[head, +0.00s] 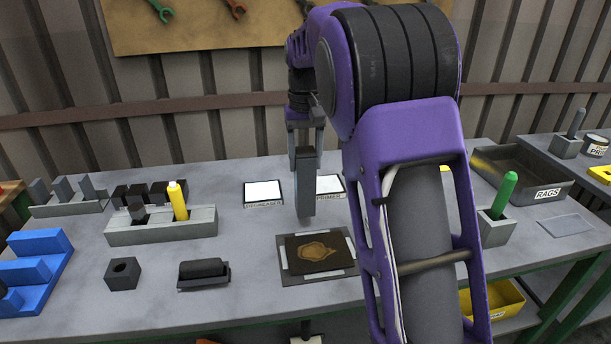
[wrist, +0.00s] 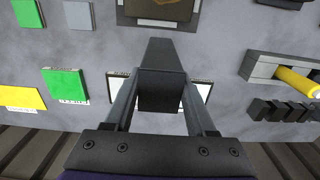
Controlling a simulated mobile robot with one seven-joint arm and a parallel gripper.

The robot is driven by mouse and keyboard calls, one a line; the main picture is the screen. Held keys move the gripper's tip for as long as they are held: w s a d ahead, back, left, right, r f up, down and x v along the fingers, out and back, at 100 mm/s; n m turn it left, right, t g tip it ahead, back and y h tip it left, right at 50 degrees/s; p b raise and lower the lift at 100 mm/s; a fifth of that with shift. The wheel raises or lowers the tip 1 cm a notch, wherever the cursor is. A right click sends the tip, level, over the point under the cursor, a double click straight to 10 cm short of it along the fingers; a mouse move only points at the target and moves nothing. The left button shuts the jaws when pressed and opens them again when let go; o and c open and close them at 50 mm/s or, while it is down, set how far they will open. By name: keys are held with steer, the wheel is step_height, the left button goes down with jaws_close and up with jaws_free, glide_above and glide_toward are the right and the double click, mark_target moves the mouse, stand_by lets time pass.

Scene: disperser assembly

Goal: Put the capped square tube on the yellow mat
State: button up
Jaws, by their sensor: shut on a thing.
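My gripper (head: 305,153) is shut on the dark upper end, seemingly the cap, of a long grey square tube (head: 305,195). The tube hangs roughly upright between the two white labelled mats in the head view. In the wrist view the tube (wrist: 160,55) extends from between the fingers, with its dark end (wrist: 160,95) nearest the camera. The yellow mat (wrist: 22,99) lies at the left of the wrist view, apart from the tube, beyond a green mat. In the head view my arm hides most of that area; only a bit of yellow shows beside it.
White mats (head: 263,193) lie behind a dark plate with a brown stain (head: 318,252). A grey rack (head: 162,225) holds a yellow bottle (head: 178,200). A green-handled tool (head: 504,195) stands in a holder at right, near the rags tray (head: 520,172). The green mat (wrist: 65,85) is clear.

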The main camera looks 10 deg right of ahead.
mark_target(305, 172)
steer(key=shift+f+b, duration=0.3)
steer(key=shift+f, duration=1.4)
steer(key=o, duration=1.4)
steer(key=shift+f, duration=0.15)
steer(key=shift+c, duration=0.2)
